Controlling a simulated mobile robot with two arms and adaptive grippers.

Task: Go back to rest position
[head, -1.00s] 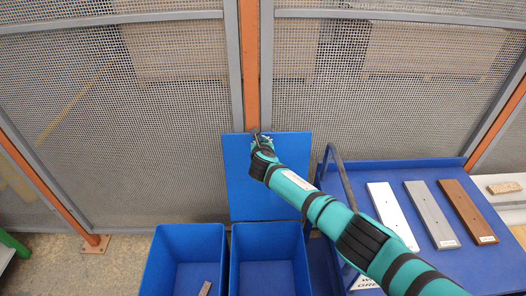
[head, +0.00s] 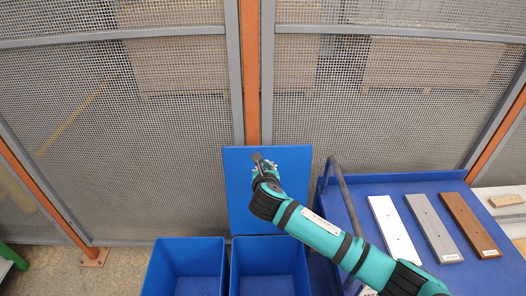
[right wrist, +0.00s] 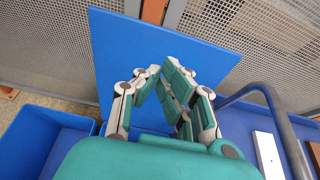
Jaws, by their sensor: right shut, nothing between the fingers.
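My right arm comes in from the lower right in the head view. Its gripper (head: 262,160) is shut and empty, in front of the upright blue panel (head: 237,190) behind the bins. In the right wrist view, the right gripper (right wrist: 163,72) has its fingertips together, with the blue panel (right wrist: 115,45) beyond them. My left gripper is not in view.
Two blue bins, a left one (head: 158,268) and a right one (head: 237,268), stand below the gripper. A blue cart (head: 350,195) on the right carries a white board (head: 394,230), a grey board (head: 432,228) and a brown board (head: 470,225). A mesh fence (head: 120,120) stands behind.

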